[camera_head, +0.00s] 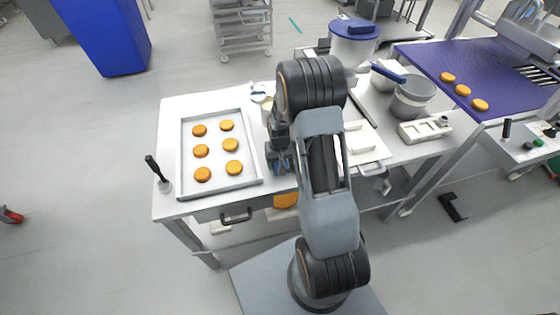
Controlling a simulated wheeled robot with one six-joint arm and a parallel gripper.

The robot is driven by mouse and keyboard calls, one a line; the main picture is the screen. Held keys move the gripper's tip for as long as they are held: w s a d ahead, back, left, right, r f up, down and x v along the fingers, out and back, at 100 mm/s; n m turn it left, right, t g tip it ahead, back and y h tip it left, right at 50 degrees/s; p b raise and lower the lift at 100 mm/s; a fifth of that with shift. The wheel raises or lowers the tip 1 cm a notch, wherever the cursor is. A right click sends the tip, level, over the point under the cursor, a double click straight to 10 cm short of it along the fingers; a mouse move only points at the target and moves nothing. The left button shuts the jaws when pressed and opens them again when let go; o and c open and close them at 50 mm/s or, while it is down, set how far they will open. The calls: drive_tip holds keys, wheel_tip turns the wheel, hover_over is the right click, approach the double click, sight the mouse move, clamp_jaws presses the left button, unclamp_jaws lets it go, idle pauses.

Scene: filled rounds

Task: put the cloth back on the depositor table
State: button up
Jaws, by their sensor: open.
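My gripper (279,168) is open and hangs over the white table (200,102), just right of the baking tray. Its fingertips are small and dark here, and my arm hides part of the table behind them. A small white and blue item (259,91) lies at the table's back edge, behind the gripper and apart from it. It may be the cloth, but it is too small to be sure. No other clear cloth shows. I cannot tell for certain which table is the depositor table.
A metal tray (184,184) holds several orange rounds. A dark-handled tool (157,174) stands at the left front corner. A blue-lidded pot (353,43) and a grey pot (411,97) stand to the right. A purple conveyor (430,62) carries three rounds. The floor at left is mostly clear.

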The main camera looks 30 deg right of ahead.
wheel_tip(320, 180, up, 12)
drive_tip(key=s+a+r+n+t, duration=0.1)
drive_tip(key=s+a+r+t, duration=0.1)
drive_tip(key=s+a+r, duration=0.2)
drive_tip(key=s+a+r+n+t, duration=0.1)
drive_tip(key=s+a+r+t, duration=0.1)
drive_tip(key=s+a+r, duration=0.3)
drive_tip(key=shift+s+r, duration=2.15)
drive_tip(key=shift+s, duration=1.15)
drive_tip(key=shift+a, duration=0.1)
